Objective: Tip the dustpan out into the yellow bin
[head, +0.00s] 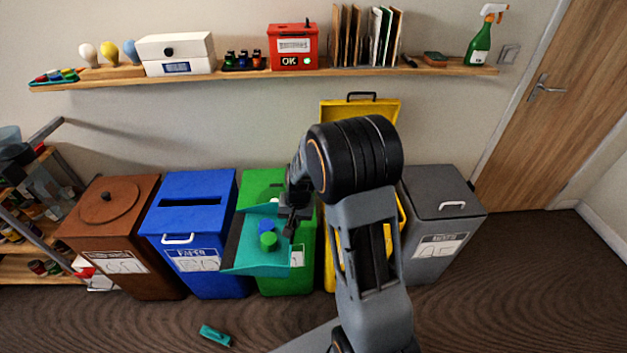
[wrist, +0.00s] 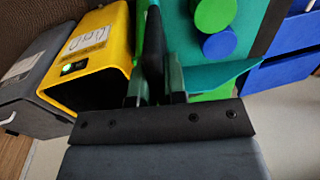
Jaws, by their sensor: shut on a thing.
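My gripper (head: 290,212) is shut on the teal dustpan (head: 248,257), holding it in the air in front of the green bin. The dustpan carries a green cylinder and a blue cylinder (head: 269,239); both also show in the wrist view (wrist: 219,44). A small pale piece shows near its back edge. In the wrist view, my gripper (wrist: 155,88) is beside the dustpan. The yellow bin (head: 329,250) stands right of the dustpan with its lid (head: 330,112) raised; my arm hides most of it. In the wrist view, the yellow bin (wrist: 108,50) is at the left, its dark opening visible.
Brown (head: 150,250), blue (head: 205,270) and green bins (head: 262,182) stand left of the yellow one, a grey bin (head: 440,190) right. A teal brush (head: 215,336) lies on the floor. A loaded wall shelf (head: 240,77) runs above. Open floor lies in front.

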